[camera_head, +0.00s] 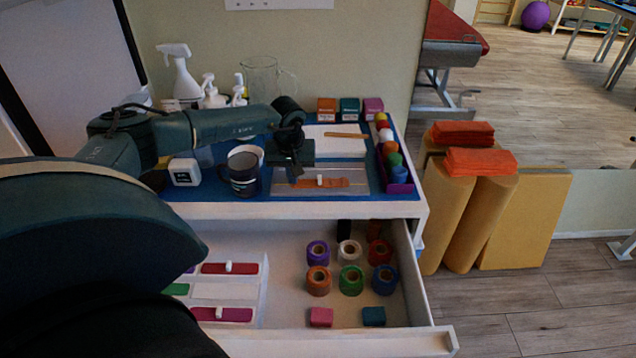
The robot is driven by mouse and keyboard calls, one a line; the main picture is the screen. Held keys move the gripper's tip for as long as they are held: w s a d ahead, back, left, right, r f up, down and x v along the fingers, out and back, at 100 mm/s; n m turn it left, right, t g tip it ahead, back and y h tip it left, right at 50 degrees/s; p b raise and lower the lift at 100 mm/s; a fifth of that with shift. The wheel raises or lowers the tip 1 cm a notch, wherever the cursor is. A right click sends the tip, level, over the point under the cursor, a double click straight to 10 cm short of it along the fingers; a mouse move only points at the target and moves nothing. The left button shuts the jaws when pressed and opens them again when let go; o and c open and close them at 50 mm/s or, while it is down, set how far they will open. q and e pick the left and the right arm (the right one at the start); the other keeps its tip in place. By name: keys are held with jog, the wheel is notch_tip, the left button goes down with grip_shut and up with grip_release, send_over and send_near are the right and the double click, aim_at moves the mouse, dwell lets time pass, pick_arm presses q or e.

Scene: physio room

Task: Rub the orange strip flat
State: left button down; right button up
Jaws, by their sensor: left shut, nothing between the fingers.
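The orange strip (334,183) lies on a grey board (355,174) on the blue-topped cabinet. A small white piece (319,180) sits on the strip near its middle. My left gripper (292,177) points down over the left part of the board, near the strip's left end. It is shut with nothing between its fingers. Whether the fingertips touch the strip or the board cannot be told. The gripper hides some of the board behind it. My right gripper is not in view.
A dark mug (242,174) and white jar (184,172) stand left of the board. A purple tray (400,188) of coloured balls borders it on the right. Spray bottles (184,75) stand behind. Below, an open drawer (330,230) holds tape rolls and coloured strips.

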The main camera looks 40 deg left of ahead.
pick_arm(q)
jog(key=shift+w+d, duration=0.25)
jog(key=shift+d, duration=0.1)
jog(key=shift+d, duration=0.1)
jog(key=shift+w+d+f, duration=0.1)
jog(key=shift+w+d, duration=0.3)
jog(key=shift+d, duration=0.05)
jog(key=shift+s+a, duration=0.1)
jog(key=shift+s+a, duration=0.85)
jog(key=shift+a, duration=0.25)
jog(key=w+a+p+v, duration=0.1)
jog(key=p+v, duration=0.4)
jog(key=v, duration=0.2)
jog(key=shift+r+p, duration=0.3)
